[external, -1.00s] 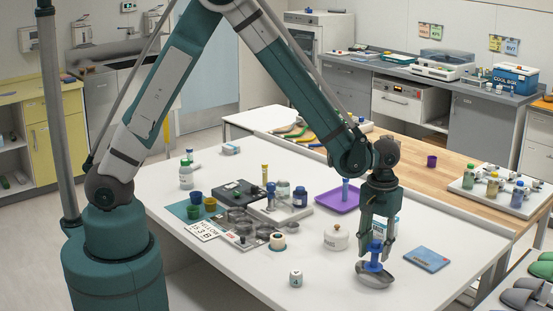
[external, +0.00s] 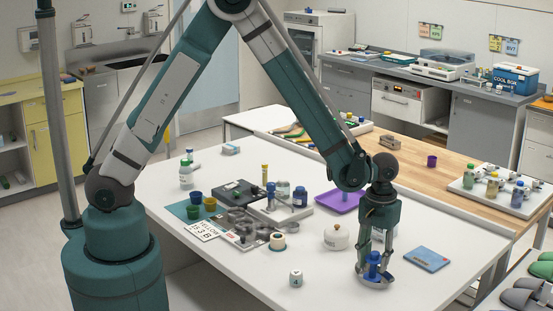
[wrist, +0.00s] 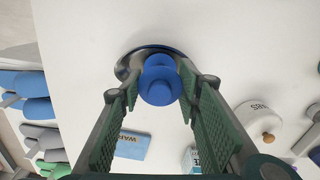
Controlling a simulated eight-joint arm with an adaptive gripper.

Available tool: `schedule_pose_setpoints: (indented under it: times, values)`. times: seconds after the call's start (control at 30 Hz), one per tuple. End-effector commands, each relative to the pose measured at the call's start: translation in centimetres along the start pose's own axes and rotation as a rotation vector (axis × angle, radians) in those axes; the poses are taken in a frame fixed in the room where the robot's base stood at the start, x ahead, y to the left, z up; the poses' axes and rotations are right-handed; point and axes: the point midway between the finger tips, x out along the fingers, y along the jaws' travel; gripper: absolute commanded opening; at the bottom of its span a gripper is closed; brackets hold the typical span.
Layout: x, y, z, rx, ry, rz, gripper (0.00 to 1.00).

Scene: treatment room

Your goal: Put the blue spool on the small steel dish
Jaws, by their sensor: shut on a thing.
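The blue spool (external: 373,266) stands upright between the fingers of my gripper (external: 373,268), which is shut on it. The small steel dish (external: 386,284) is on the white table directly under the spool. In the wrist view the blue spool (wrist: 160,82) sits between both fingertips (wrist: 160,88), and the rim of the steel dish (wrist: 124,66) shows behind and around it. The spool's lower end is within the dish's outline; whether it touches the dish bottom is hidden.
A white lidded pot (external: 337,237) stands left of my gripper, and a blue booklet (external: 427,259) lies to the right. A purple tray (external: 341,201) is farther back. Several bottles and cups crowd the table's left middle.

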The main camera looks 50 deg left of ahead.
Motion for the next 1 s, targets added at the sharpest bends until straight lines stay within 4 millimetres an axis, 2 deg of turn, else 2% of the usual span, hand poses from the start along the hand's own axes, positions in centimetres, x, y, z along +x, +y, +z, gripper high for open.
schedule_pose_setpoints:
  times: [0.27,0.3,0.4,1.0]
  values:
    - [0.65,0.0,0.0,0.0,0.0,0.0,0.22]
    - [0.55,0.0,0.0,0.0,0.0,0.0,0.39]
    - [0.51,0.0,0.0,0.0,0.0,0.0,0.48]
    - [-0.25,0.0,-0.01,0.0,0.0,0.0,0.48]
